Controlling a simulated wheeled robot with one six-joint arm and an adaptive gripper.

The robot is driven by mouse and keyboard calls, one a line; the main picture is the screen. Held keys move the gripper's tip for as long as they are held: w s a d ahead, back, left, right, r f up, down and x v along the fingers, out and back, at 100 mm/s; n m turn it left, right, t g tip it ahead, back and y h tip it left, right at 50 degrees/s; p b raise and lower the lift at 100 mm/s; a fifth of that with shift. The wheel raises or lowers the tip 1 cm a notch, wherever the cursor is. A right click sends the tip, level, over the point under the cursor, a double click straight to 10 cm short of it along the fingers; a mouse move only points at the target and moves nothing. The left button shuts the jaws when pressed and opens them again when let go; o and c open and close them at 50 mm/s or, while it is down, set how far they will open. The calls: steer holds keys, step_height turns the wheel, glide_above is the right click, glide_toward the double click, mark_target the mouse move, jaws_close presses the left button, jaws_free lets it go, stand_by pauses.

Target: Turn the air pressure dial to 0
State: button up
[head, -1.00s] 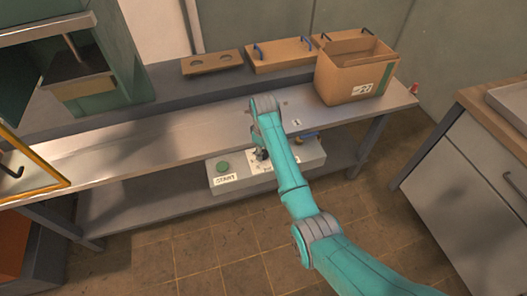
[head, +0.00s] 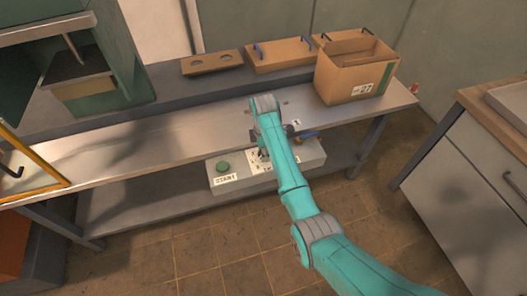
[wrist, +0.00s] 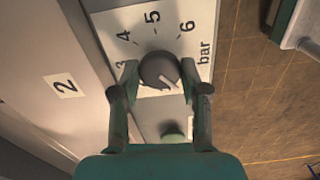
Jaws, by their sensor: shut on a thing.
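The air pressure dial (wrist: 158,70) is a dark round knob on a white scale plate (wrist: 204,32) marked "bar". In the wrist view the numbers 3, 4, 5 and 6 show around its far side. A pale pointer mark on the knob points toward the lower right of the picture, away from these numbers. My gripper (wrist: 159,72) is shut on the dial, one finger on each side. In the head view my arm partly hides the dial and the scale plate (head: 256,168) on the grey control box (head: 313,158).
A green button (head: 222,167) with a START label sits left of the scale. A blue handle (head: 308,136) is at the box's right. The metal shelf (head: 190,130) runs just above and behind. A cardboard box (head: 350,80) stands on the bench.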

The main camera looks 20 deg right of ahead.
steer(key=shift+n, duration=0.5)
steer(key=o, duration=1.1)
steer(key=shift+o, duration=0.2)
step_height(320, 180, up, 7)
steer(key=shift+r, duration=0.2)
